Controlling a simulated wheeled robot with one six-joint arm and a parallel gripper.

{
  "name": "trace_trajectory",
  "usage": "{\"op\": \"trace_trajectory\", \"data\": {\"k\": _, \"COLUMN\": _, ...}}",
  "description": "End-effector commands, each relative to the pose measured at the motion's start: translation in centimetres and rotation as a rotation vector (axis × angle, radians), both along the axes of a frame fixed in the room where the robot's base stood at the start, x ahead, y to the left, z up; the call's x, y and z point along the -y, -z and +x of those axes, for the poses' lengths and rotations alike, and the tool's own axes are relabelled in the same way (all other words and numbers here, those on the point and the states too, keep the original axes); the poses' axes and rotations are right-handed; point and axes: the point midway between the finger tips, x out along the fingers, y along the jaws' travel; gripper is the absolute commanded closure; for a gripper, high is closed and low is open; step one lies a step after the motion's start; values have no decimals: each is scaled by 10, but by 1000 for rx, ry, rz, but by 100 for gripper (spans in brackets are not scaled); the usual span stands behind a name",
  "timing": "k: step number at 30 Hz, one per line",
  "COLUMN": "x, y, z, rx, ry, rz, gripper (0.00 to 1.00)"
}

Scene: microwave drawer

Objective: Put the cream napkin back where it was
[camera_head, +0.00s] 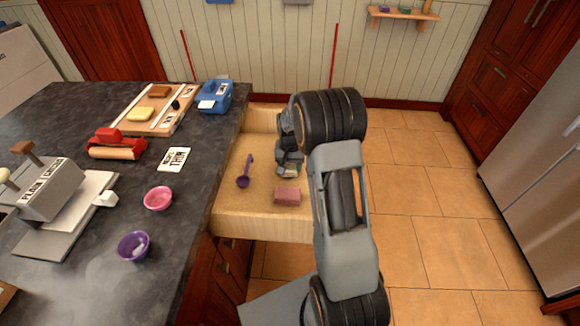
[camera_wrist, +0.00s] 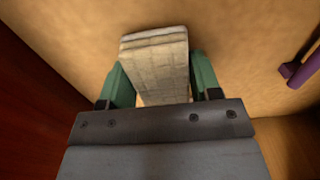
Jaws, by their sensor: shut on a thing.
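The cream napkin (camera_wrist: 155,62) is a folded, layered block between my gripper's green fingers in the wrist view. My gripper (camera_wrist: 158,85) is shut on it, with a finger against each side. In the head view my gripper (camera_head: 289,168) is inside the open drawer (camera_head: 262,222), at its right side, and the napkin (camera_head: 288,173) shows only as a small pale patch under it. Whether the napkin touches the drawer floor I cannot tell.
In the drawer, a purple spoon (camera_head: 245,172) lies left of my gripper and a pink block (camera_head: 287,196) lies nearer the drawer front. The dark counter (camera_head: 190,205) borders the drawer on the left. A pink bowl (camera_head: 158,198) and a purple bowl (camera_head: 134,245) stand on it.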

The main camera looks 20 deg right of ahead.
Motion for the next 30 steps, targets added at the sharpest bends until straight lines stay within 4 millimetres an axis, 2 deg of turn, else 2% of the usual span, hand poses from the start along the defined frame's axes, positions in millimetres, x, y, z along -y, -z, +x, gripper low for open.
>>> {"op": "trace_trajectory", "data": {"k": 2, "x": 0, "y": 6, "z": 0, "rx": -1, "ry": 0, "rz": 0, "gripper": 64}}
{"op": "trace_trajectory", "data": {"k": 13, "x": 0, "y": 10, "z": 0, "rx": 0, "ry": 0, "rz": 0, "gripper": 64}}
{"op": "trace_trajectory", "data": {"k": 14, "x": 0, "y": 9, "z": 0, "rx": 0, "ry": 0, "rz": 0, "gripper": 40}}
{"op": "trace_trajectory", "data": {"k": 21, "x": 0, "y": 9, "z": 0, "rx": 0, "ry": 0, "rz": 0, "gripper": 17}}
{"op": "trace_trajectory", "data": {"k": 30, "x": 0, "y": 4, "z": 0, "rx": 1, "ry": 0, "rz": 0, "gripper": 17}}
